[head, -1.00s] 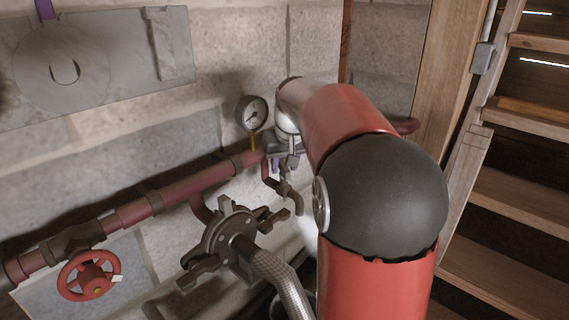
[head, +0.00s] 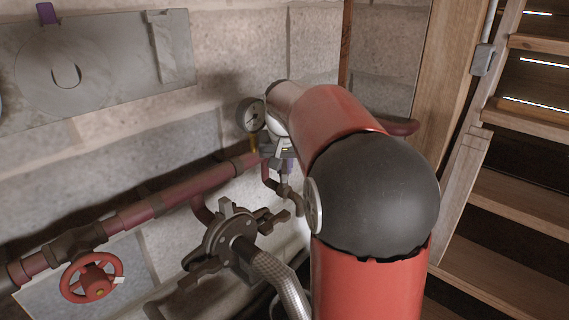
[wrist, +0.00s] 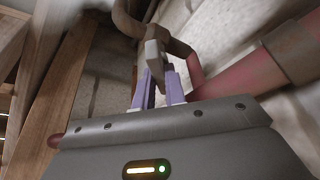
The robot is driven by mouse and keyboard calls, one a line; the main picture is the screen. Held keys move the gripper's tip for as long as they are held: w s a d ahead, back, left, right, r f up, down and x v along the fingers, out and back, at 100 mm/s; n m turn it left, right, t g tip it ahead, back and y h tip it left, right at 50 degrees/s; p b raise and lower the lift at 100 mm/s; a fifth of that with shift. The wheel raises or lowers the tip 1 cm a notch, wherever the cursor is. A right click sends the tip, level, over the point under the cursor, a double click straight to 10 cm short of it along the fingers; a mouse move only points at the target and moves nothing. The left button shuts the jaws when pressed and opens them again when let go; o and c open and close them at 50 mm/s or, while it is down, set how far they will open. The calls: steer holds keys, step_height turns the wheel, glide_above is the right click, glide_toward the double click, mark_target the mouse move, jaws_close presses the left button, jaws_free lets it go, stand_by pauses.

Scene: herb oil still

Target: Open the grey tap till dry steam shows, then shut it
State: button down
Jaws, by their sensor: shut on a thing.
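The grey tap handle (wrist: 153,54) shows in the wrist view, between the two lilac fingers of my gripper (wrist: 158,84). My gripper is shut on it. In the head view my gripper (head: 286,160) is at the red pipe below the gauge, mostly hidden by my own arm, and the tap handle is hard to make out there. A brown spout (head: 298,203) bends downward just below. A pale bright patch lies on the wall near the spout; I cannot tell whether it is steam or light.
A dial gauge (head: 251,115) stands just left of my wrist. The red pipe (head: 165,198) runs along the wall to a red handwheel (head: 92,278). A dark clamp fitting with a braided hose (head: 270,270) sits in front. Wooden stairs (head: 510,210) rise at the right.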

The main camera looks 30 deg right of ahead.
steer(key=shift+m+g+h, duration=0.3)
steer(key=shift+m+h, duration=0.2)
steer(key=shift+m, duration=0.9)
steer(key=c, duration=1.5)
jaws_free()
steer(key=shift+o, duration=0.2)
steer(key=v, duration=0.8)
steer(key=shift+p, duration=0.45)
steer(key=shift+w, duration=0.1)
